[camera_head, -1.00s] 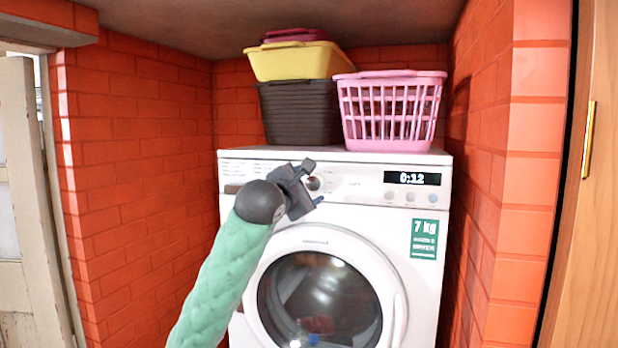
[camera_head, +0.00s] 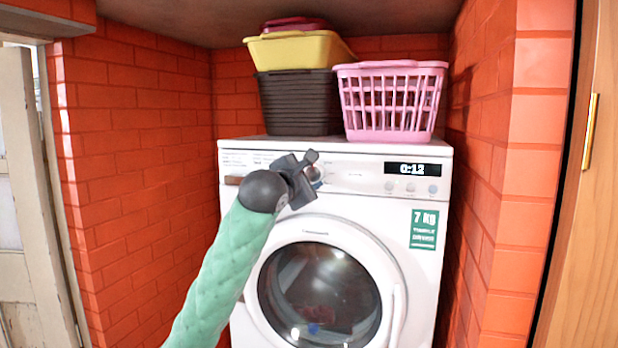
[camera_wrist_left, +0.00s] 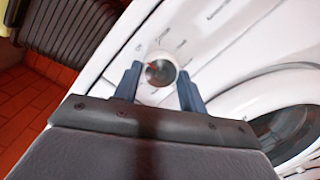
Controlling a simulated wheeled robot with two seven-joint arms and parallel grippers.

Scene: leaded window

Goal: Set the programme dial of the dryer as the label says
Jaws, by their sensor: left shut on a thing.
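The white dryer (camera_head: 345,207) stands in a brick alcove. Its programme dial (camera_wrist_left: 160,72) is a round silver-grey knob with a small red mark at its upper left edge in the left wrist view. In the head view my gripper partly covers the dial (camera_head: 316,175). My left gripper (camera_head: 311,177) is at the control panel, its two blue-grey fingers on either side of the dial, shut on it. Faint print surrounds the dial, too small to read. A green label (camera_head: 424,229) reads "7 kg"; its smaller lines are illegible. My right gripper is not in view.
The dryer's display (camera_head: 412,169) reads 0:12, with small buttons (camera_head: 411,187) below it. A pink basket (camera_head: 391,105), a dark basket (camera_head: 300,105) and a yellow tub (camera_head: 295,50) stand on top. Brick walls close in both sides. The round door (camera_head: 320,290) is shut.

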